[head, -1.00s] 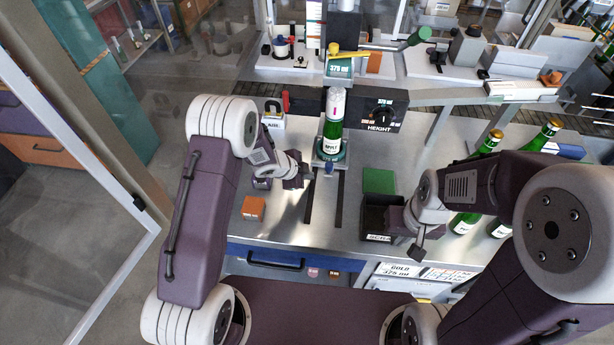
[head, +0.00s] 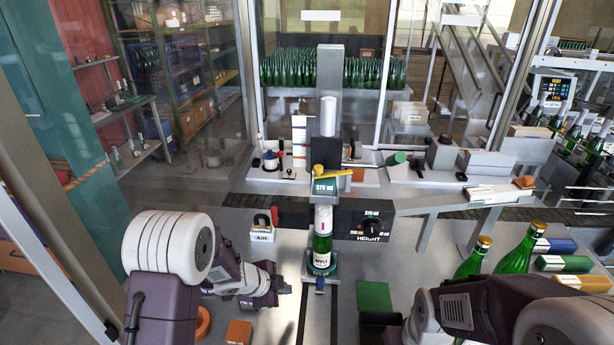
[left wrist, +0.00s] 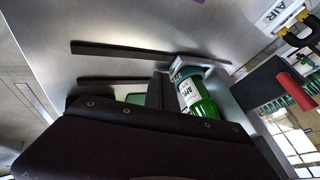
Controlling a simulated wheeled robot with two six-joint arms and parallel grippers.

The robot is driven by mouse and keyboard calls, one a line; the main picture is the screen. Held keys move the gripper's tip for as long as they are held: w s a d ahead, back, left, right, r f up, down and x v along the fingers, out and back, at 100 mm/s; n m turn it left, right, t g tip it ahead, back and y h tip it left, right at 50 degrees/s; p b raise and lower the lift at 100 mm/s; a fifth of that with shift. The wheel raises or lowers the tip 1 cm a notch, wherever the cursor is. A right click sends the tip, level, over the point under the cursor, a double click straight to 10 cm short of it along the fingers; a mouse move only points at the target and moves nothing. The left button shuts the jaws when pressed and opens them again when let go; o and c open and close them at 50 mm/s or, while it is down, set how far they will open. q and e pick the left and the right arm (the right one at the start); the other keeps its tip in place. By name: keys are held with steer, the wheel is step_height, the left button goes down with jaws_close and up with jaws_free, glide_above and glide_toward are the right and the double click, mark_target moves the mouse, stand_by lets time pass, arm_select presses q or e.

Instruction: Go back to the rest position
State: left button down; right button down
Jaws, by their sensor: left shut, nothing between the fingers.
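My left gripper (head: 283,284) is shut and empty above the metal table, to the left of the capsuling station. A green bottle with a white label and white-topped neck (head: 322,232) stands upright on the round base (head: 322,264) under the machine head. My left gripper is apart from the bottle. In the left wrist view the bottle (left wrist: 195,95) shows tilted in the picture, beyond the dark gripper body.
The HEIGHT dial (head: 372,224) is right of the bottle, the AIR unit (head: 262,230) left. An orange block (head: 239,332) and a green pad (head: 374,296) lie on the table. Gold-topped green bottles (head: 518,252) stand at the right. A glass-panel frame (head: 60,270) borders the left.

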arm_select(q)
steer(key=a+r+n+t+y+b, duration=0.2)
steer(key=a+r+n+t+b, duration=0.15)
steer(key=b, duration=0.25)
steer(key=s+a+f+n+g+y+b, duration=0.1)
steer(key=s+a+f+n+g+y, duration=0.15)
steer(key=s+a+n, duration=0.4)
steer(key=s+d+f+n+g, duration=0.1)
steer(key=s+f+n+g, duration=0.2)
steer(key=s, duration=1.1)
steer(key=n+g, duration=0.2)
steer(key=n, duration=0.2)
steer(key=shift+d+f, duration=0.2)
steer(key=shift+d, duration=0.15)
steer(key=shift+w, duration=0.1)
